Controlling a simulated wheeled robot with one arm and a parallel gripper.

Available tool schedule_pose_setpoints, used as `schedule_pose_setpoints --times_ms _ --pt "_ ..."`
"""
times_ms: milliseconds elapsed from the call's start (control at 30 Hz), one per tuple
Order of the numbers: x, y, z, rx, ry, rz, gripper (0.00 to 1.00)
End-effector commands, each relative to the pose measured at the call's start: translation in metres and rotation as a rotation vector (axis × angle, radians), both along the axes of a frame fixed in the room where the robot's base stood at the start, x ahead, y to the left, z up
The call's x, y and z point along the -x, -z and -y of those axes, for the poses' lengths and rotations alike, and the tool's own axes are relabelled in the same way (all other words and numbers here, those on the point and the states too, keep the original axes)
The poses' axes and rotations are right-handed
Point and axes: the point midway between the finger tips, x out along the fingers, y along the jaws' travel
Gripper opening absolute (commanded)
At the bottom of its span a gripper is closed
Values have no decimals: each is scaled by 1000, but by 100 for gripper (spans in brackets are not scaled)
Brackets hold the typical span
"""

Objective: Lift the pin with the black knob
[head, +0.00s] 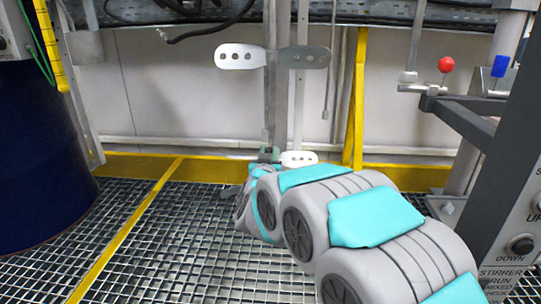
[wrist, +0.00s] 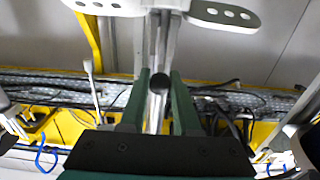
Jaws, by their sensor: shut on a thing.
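The black knob (wrist: 159,83) of the pin shows in the wrist view between the two dark green fingers of my gripper (wrist: 159,76). My gripper is shut on the knob. The rest of the pin is hidden behind the knob. In the head view my gripper (head: 268,154) is at the lower end of the grey vertical shaft (head: 278,90), just above the yellow kick rail. The knob cannot be made out there. A white paddle with holes (head: 299,158) sits right beside my gripper, partly hidden by my arm.
A dark blue drum (head: 38,160) stands at left. A control post with a red ball knob (head: 446,65) and a blue knob (head: 500,66) stands at right. The grating floor (head: 150,262) is clear at left.

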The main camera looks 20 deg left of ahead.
Motion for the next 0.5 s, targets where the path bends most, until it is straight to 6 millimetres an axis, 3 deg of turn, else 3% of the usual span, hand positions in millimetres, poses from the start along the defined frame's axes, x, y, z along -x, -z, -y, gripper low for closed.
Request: schedule_pose_setpoints --times_ms 500 --pt "0 -17 0 -1 0 3 0"
